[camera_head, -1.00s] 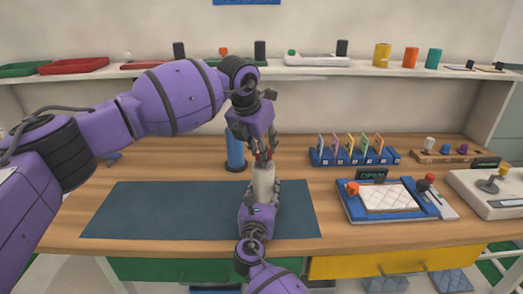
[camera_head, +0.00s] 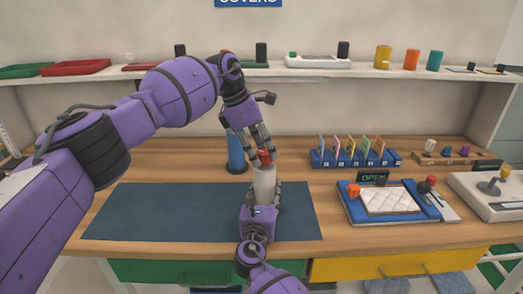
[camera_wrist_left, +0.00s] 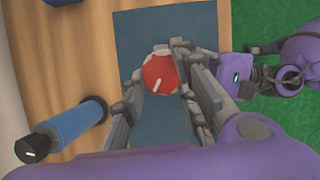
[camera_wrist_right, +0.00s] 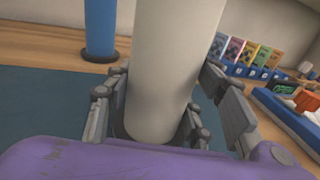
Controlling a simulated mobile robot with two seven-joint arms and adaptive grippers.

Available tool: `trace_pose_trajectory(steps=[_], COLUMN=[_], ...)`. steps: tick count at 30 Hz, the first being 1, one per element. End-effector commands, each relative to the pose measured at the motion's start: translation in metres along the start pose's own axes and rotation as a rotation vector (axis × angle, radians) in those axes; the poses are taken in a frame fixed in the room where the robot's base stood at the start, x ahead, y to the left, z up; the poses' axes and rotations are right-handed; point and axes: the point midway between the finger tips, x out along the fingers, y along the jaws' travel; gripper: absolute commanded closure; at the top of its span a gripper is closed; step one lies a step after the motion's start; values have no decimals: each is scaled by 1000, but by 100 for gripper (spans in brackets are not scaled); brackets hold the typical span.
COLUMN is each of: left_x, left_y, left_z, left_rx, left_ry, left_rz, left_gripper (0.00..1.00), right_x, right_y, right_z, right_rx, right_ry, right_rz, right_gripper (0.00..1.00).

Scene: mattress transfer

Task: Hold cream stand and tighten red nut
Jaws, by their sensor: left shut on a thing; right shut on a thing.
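The cream stand (camera_head: 264,184) is upright near the right end of the dark blue mat, and fills the middle of the right wrist view (camera_wrist_right: 170,60). My right gripper (camera_head: 265,200) is shut around its lower part from the front. The red nut (camera_head: 264,156) sits on top of the stand. In the left wrist view the red nut (camera_wrist_left: 160,74) has a white line on its top. My left gripper (camera_wrist_left: 157,80) reaches down from above with its fingers on both sides of the nut, shut on it. The fingers partly hide the nut in the head view.
A blue cylinder (camera_head: 236,152) stands close behind and left of the stand. The dark blue mat (camera_head: 150,212) is otherwise bare. Blue racks with colored cards (camera_head: 355,156) and a tray device (camera_head: 395,203) are to the right. A shelf (camera_head: 300,73) runs behind.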

Motion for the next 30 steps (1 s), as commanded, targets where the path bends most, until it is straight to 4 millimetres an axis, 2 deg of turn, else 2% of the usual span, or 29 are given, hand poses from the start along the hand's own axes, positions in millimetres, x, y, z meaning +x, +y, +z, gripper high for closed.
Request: trace_pose_trajectory(steps=[1,12,29,30], left_x=[-2,-1,0,0], left_y=[6,6,6,6], left_z=[-4,-3,-2,-2], left_rx=[20,167,193,193], left_ry=[5,5,3,3], left_rz=[2,-58,-69,-69], left_gripper=[99,99,99,67], right_x=[1,0,0,0], right_y=[-1,0,2,2], right_z=[6,6,6,6], right_rx=[5,4,4,4], right_ry=[-9,-9,-9,-9], right_rz=[-4,-1,2,2], right_gripper=[100,100,100,100])
